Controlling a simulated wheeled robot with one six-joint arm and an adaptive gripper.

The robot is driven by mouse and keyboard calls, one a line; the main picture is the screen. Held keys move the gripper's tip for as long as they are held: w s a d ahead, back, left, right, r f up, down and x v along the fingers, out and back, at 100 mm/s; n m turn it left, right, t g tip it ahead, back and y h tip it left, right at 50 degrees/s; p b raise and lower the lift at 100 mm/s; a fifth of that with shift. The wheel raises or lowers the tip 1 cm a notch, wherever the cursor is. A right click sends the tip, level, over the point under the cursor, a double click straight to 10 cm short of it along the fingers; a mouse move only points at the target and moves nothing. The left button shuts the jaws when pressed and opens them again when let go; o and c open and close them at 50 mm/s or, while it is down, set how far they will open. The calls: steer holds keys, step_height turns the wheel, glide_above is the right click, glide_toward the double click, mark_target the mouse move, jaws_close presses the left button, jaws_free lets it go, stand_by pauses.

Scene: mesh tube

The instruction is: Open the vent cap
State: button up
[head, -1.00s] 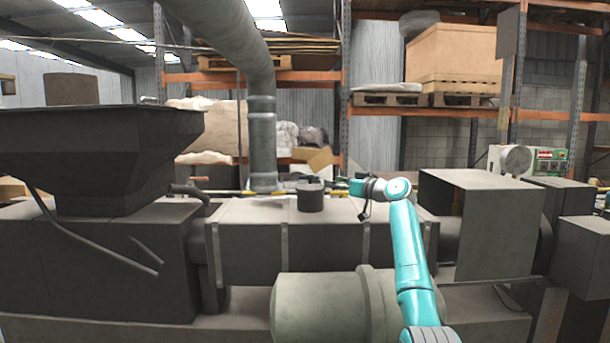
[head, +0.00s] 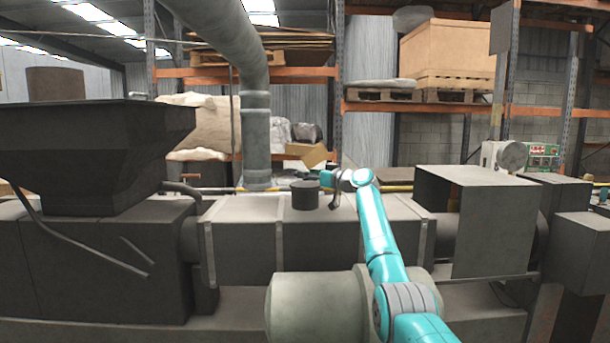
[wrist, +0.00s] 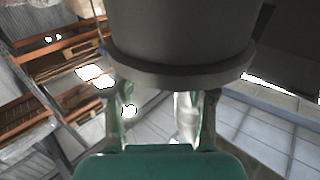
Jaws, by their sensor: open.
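The vent cap (head: 305,195) is a short dark grey cylinder standing upright on top of the long machine barrel (head: 245,212). In the wrist view the cap (wrist: 183,40) looms large at the top, with a wider rim along its lower edge. My gripper (head: 331,179) is close beside the cap, on its right in the head view. In the wrist view my gripper (wrist: 160,104) is open, its two fingers apart and their tips near the cap's rim. Whether they touch it cannot be told. Nothing is between the fingers.
A vertical grey duct (head: 256,130) rises behind the barrel, left of the cap. A large dark hopper (head: 90,150) stands at the left. A grey box housing (head: 480,220) stands right of my arm. A rounded cylinder (head: 315,308) lies in front. Pallet racks fill the back.

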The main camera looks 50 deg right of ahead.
steer(key=shift+w, duration=1.05)
jaws_close()
